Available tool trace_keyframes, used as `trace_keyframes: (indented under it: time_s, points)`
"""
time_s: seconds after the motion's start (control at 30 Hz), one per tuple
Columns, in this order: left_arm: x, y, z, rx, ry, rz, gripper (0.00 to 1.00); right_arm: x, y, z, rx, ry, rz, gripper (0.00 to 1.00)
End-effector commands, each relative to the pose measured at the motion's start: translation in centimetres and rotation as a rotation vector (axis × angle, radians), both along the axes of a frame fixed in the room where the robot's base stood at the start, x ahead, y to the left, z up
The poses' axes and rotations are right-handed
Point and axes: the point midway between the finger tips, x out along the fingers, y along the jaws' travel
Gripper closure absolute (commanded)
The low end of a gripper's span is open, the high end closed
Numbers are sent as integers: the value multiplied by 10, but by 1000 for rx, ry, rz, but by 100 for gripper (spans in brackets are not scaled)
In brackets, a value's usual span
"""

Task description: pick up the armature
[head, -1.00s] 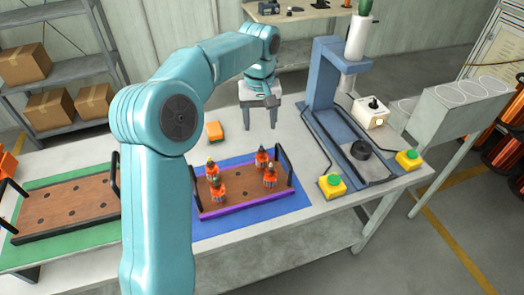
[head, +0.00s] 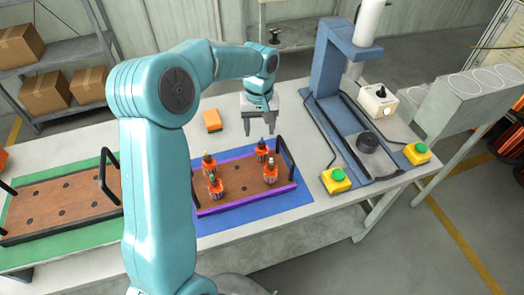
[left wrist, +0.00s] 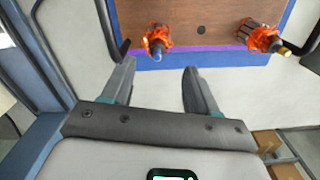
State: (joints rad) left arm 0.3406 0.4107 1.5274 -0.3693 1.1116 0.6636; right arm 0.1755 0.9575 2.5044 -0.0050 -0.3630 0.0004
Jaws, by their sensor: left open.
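Several armatures, orange with dark lower bodies, stand upright in a brown tray with purple edges (head: 240,203). One stands at the back right (head: 262,151), one at the front right (head: 270,172), one at the back left (head: 208,164) and another at the front left (head: 215,185). My left gripper (head: 261,131) is open and empty, pointing down just behind and above the back right armature. In the left wrist view its fingers (left wrist: 159,68) are apart, with one armature (left wrist: 156,40) just beyond the gap and another (left wrist: 260,37) to the right. My right gripper is not in view.
The tray has upright black handles (head: 286,157) and sits on a blue mat (head: 298,200). An empty brown tray on a green mat (head: 50,242) lies at left. An orange block (head: 212,121) lies behind. A blue press (head: 325,75) with yellow button boxes (head: 336,181) stands at right.

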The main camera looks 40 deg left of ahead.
Motion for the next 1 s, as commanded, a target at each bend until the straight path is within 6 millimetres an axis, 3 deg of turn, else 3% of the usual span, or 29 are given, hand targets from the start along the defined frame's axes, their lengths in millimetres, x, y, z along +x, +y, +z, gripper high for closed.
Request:
trace_keyframes:
  time_s: [0.17,0.47,0.73,0.77,0.93,1.0]
  points:
    - [1,0,-12,0,0,0,41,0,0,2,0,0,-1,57]
    - [4,-5,-56,-1,2,0,41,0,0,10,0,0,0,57]
    - [5,-4,-62,0,-1,1,41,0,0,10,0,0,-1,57]
    - [5,-4,-62,0,-1,1,44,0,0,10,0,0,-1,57]
    - [5,-5,-62,0,-1,0,100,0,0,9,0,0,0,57]
    - [5,-5,-62,-1,-1,0,100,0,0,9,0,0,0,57]
